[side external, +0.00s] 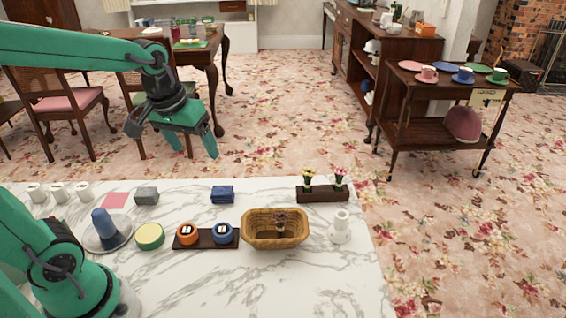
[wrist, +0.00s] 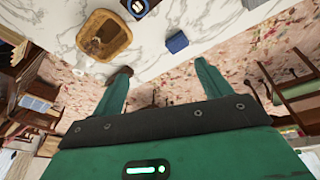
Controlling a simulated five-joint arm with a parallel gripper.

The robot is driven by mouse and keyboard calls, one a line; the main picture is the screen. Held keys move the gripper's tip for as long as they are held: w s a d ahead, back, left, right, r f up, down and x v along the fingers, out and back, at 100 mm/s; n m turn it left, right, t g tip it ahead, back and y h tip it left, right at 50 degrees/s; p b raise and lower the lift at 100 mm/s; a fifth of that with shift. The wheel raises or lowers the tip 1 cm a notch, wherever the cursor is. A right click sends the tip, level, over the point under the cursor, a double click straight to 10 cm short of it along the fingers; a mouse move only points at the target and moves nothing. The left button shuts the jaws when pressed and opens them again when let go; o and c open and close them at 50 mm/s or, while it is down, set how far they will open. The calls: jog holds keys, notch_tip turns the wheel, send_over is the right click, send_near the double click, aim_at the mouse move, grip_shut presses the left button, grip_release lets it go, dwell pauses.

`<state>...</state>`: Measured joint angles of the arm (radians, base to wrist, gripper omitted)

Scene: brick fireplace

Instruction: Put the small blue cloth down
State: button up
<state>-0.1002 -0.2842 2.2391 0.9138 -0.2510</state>
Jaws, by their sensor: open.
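The small blue cloth (side external: 222,194) is folded into a small stack and lies on the white marble table (side external: 300,285) near its far edge. It also shows in the wrist view (wrist: 177,42), on the marble beyond my fingertips. My gripper (side external: 194,153) is open and empty, held in the air above and behind the far side of the table. It is apart from the cloth. In the wrist view my two green fingers (wrist: 162,70) are spread with nothing between them.
A grey folded cloth (side external: 146,195) and a pink flat square (side external: 114,201) lie to the left. A wicker basket (side external: 262,241), a dark tray (side external: 207,245) with orange and blue round items, and a flower planter (side external: 322,195) stand nearby. Bare marble surrounds the blue cloth.

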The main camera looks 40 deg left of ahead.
jog(key=s+d+r+m+t, duration=0.2)
jog(key=s+d+m, duration=0.1)
jog(key=s, duration=0.5)
jog(key=shift+s+m, duration=0.35)
jog(key=shift+m, duration=0.15)
jog(key=shift+o, duration=0.5)
jog(key=shift+w, duration=0.1)
jog(key=n+g, duration=0.5)
jog(key=n, duration=0.4)
send_over(222, 190)
notch_tip(222, 190, down, 16)
jog(key=shift+a+f, duration=0.1)
jog(key=shift+f, duration=0.3)
